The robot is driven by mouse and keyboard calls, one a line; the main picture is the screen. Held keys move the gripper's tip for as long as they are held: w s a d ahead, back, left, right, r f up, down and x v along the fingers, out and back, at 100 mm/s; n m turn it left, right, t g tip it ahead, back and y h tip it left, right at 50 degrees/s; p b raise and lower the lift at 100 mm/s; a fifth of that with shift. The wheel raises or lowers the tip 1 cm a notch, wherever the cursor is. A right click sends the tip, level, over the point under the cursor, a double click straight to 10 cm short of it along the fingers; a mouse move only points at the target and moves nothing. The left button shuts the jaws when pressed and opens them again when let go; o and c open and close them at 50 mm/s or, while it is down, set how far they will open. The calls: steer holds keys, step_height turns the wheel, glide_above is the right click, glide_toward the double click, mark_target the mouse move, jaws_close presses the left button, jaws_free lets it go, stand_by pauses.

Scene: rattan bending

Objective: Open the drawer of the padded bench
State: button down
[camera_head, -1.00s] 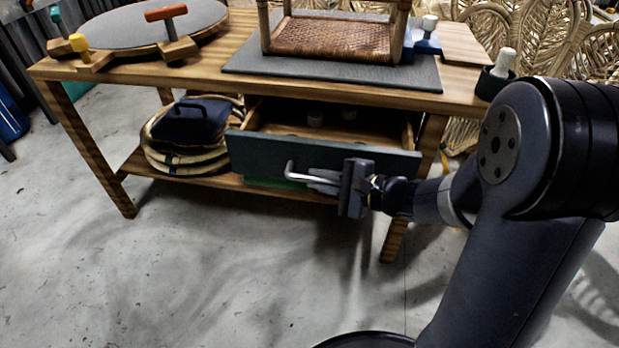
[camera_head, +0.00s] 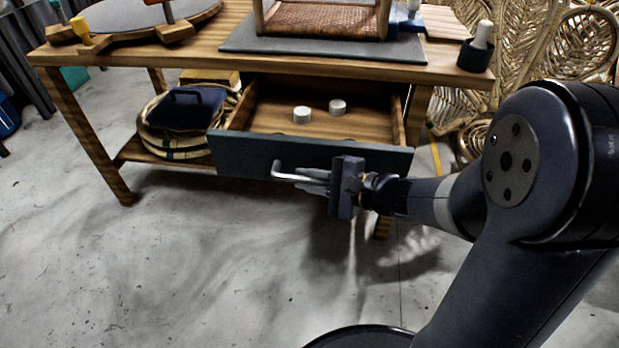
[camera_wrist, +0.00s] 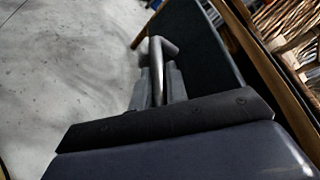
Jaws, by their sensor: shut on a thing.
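The drawer (camera_head: 240,150) of the wooden bench (camera_head: 330,72) stands well out, with its dark front panel towards me and its wooden inside showing. Two small pale round things (camera_head: 302,115) lie in it. A metal bar handle (camera_head: 285,174) is on the drawer front. My gripper (camera_head: 316,181) is shut on the handle at the front of the drawer. In the wrist view the handle (camera_wrist: 157,62) runs between the two fingers (camera_wrist: 158,88), and the dark drawer front (camera_wrist: 203,45) is beside it on the right.
On the bench top are a grey pad (camera_head: 245,44) with a woven stool (camera_head: 325,20) and a dark cup (camera_head: 474,57). The lower shelf (camera_head: 130,150) holds coils with a dark cushion (camera_head: 187,108). Rattan frames (camera_head: 540,50) stand behind at right. The floor (camera_head: 180,270) in front is clear.

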steer(key=c, duration=1.4)
jaws_free()
steer(key=p+v, duration=0.3)
steer(key=v, duration=0.7)
steer(key=shift+s+d, duration=0.15)
steer(key=shift+d, duration=0.2)
steer(key=b+x, duration=0.2)
steer(key=x, duration=0.7)
steer(key=shift+a+f+b, duration=0.1)
steer(key=shift+a+b, duration=0.2)
steer(key=shift+b, duration=0.1)
steer(key=shift+w+a, duration=0.4)
steer(key=shift+a, duration=0.15)
steer(key=shift+w, duration=0.1)
steer(key=shift+f, duration=0.1)
